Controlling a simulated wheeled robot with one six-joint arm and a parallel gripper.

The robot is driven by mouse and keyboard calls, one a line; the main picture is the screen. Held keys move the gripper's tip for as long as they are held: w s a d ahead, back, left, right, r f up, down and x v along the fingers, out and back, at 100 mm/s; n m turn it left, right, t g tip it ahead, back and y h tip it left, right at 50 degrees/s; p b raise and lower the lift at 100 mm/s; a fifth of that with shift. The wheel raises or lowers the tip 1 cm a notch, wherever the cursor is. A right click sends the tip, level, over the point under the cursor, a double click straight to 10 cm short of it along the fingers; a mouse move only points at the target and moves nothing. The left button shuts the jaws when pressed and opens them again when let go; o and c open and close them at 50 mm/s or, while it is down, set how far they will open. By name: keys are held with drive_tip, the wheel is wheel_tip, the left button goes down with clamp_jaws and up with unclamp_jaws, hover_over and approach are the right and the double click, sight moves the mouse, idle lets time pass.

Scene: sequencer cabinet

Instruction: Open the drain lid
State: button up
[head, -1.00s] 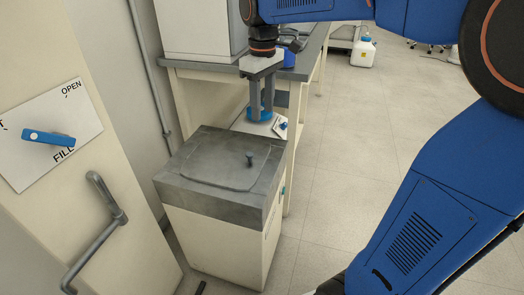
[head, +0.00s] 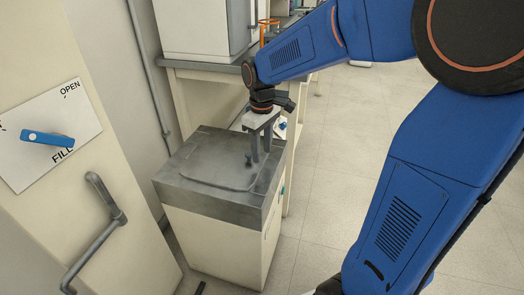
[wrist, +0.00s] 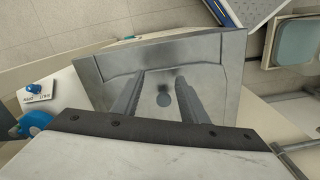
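The drain lid (head: 215,171) is a grey panel, flat and closed in the top of a cream cabinet. Its small dark knob (head: 249,158) stands near the right side. My gripper (head: 260,158) points down just above the lid beside the knob, fingers apart and empty. In the wrist view, the open fingers (wrist: 160,80) reach over the lid (wrist: 205,75). The round knob (wrist: 164,99) shows between them, nearer the right finger. I cannot tell whether either finger touches the knob or how high the fingertips are above the lid.
A cream panel with a blue lever (head: 47,138) marked OPEN and FILL stands at the left. A grey bent handle (head: 105,222) is below it. A bench with a white machine (head: 205,30) stands behind the cabinet. The floor right of the cabinet is clear.

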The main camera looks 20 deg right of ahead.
drive_tip(key=shift+f, duration=0.35)
drive_tip(key=shift+c, duration=0.6)
clamp_jaws()
drive_tip(key=c, duration=0.9)
unclamp_jaws()
drive_tip(key=shift+o, duration=0.6)
unclamp_jaws()
drive_tip(key=shift+r, duration=0.1)
drive_tip(key=s+d+r, duration=0.1)
drive_tip(key=r, duration=0.7)
drive_tip(key=s+d+r, duration=0.1)
drive_tip(key=d+r, duration=0.1)
drive_tip(key=r, duration=0.7)
drive_tip(key=shift+s+d+r, duration=0.15)
drive_tip(key=shift+s+d, duration=0.15)
drive_tip(key=shift+s, duration=0.05)
